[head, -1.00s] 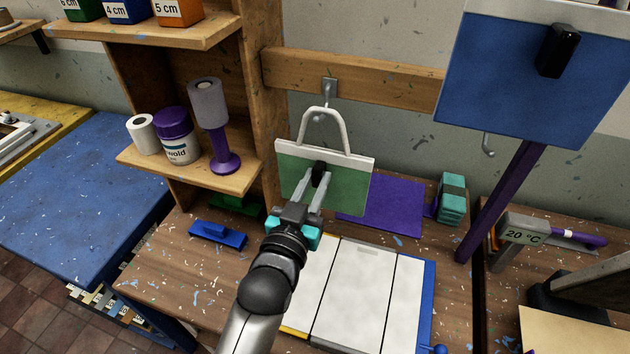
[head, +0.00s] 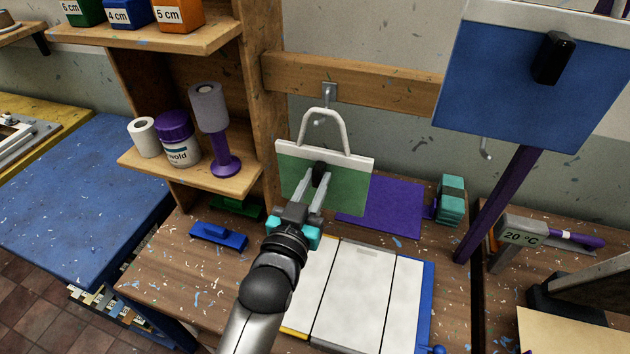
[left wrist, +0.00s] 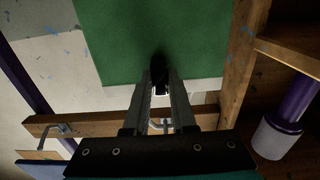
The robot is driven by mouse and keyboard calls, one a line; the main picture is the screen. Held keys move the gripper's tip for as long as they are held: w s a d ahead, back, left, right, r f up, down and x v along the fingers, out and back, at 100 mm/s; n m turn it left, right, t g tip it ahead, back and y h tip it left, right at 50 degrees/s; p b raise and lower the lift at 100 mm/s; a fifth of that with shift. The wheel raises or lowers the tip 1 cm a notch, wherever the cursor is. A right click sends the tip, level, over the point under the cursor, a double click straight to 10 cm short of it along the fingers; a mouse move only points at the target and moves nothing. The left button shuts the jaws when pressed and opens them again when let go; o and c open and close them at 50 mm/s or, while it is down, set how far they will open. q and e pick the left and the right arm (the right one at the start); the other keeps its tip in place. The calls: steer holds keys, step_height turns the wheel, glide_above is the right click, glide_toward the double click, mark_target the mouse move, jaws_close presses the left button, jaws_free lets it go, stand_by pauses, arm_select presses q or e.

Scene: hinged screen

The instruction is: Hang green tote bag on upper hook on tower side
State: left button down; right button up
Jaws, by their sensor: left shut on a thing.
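The green tote bag (head: 330,190) has a white top band and a pale loop handle (head: 322,115). It hangs upright from my left gripper (head: 316,182), which is shut on the black tab on its front. The bag fills the top of the left wrist view (left wrist: 155,40). A metal hook (head: 329,90) is fixed on the wooden rail beside the shelf tower. The handle's top overlaps the hook, and a hook tip seems to show inside the loop. I cannot tell whether the handle rests on it. My right gripper is not in view.
The shelf tower (head: 266,110) stands close left, with a purple holder (head: 222,150) and a purple-lidded tub (head: 177,140). Another hook (head: 486,149) is on the wall to the right, below a blue panel (head: 530,85). A purple mat (head: 395,207) lies below.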

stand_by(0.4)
arm_select(q)
steer(key=shift+s+a+r+p, duration=0.25)
steer(key=shift+s+r+p, duration=0.15)
steer(key=shift+s+p, duration=0.4)
steer(key=shift+s+a+r+p, duration=0.3)
steer(key=shift+s+r+p, duration=0.1)
steer(key=shift+s+p, duration=0.35)
steer(key=shift+s+a+r+p, duration=0.25)
steer(key=shift+s+r+p, duration=0.15)
steer(key=shift+s+p, duration=0.4)
steer(key=shift+s, duration=0.15)
steer(key=v, duration=0.2)
steer(key=r+p+v, duration=0.1)
steer(key=v, duration=0.1)
steer(key=shift+s+a, duration=0.15)
steer(key=shift+s, duration=0.25)
stand_by(1.1)
